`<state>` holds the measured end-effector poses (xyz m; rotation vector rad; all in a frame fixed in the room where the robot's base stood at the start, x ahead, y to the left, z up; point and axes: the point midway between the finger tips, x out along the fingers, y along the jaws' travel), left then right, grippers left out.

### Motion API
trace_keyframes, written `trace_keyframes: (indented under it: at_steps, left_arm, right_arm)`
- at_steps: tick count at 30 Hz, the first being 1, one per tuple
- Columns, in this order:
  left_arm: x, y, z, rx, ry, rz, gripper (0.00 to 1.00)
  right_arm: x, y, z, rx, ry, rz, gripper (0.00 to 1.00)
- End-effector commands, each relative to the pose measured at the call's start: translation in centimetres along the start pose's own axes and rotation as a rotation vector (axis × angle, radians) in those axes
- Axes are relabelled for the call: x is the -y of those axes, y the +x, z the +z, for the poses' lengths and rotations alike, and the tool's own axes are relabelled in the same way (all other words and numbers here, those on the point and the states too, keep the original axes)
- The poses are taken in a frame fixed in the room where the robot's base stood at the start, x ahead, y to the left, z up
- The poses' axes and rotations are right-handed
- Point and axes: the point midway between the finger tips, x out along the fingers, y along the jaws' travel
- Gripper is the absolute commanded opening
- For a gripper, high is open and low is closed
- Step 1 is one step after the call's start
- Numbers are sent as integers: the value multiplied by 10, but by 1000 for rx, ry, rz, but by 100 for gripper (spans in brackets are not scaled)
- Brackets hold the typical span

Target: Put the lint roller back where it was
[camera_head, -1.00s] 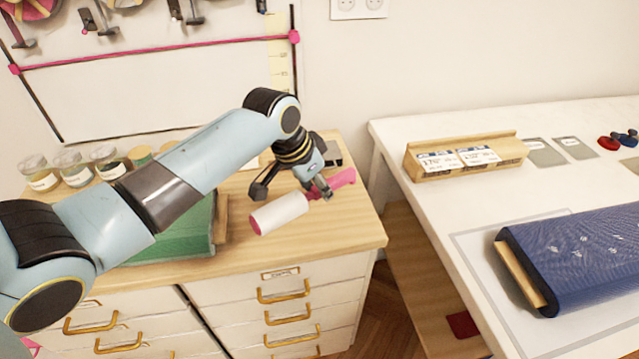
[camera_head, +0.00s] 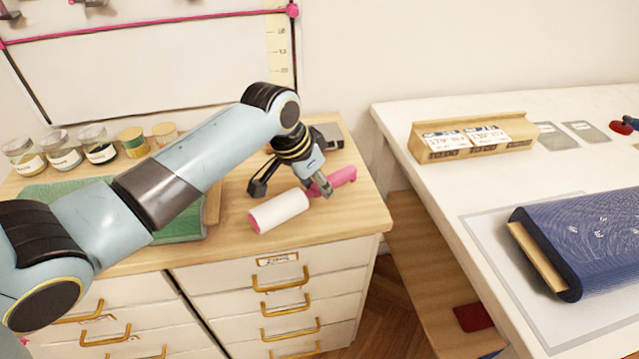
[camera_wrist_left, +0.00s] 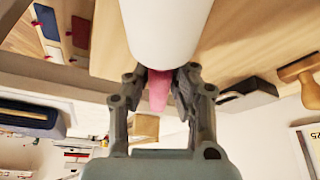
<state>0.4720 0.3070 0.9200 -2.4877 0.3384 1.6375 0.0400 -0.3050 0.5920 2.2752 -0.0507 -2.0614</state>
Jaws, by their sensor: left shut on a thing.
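The lint roller (camera_head: 280,211) has a white cylinder and a pink handle. In the head view it is over the right front part of the wooden top of the drawer cabinet (camera_head: 345,226); I cannot tell whether it touches the top. My left gripper (camera_head: 322,187) is shut on the pink handle, close to the white cylinder. In the left wrist view the white cylinder (camera_wrist_left: 165,30) fills the top middle, and the handle (camera_wrist_left: 158,88) runs between the fingers. My right gripper is not in view.
Several glass jars (camera_head: 62,150) and a green folded cloth (camera_head: 160,228) are on the cabinet's left. A dark object (camera_head: 328,135) lies behind the gripper.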

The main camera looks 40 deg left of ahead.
Motion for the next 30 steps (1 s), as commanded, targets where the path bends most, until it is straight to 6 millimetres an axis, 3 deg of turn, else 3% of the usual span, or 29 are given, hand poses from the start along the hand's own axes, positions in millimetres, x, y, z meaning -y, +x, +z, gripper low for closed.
trace_keyframes:
  at_steps: [30]
  left_arm:
    - [0,13,5,0,1,0,0]
  right_arm:
    - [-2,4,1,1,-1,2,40]
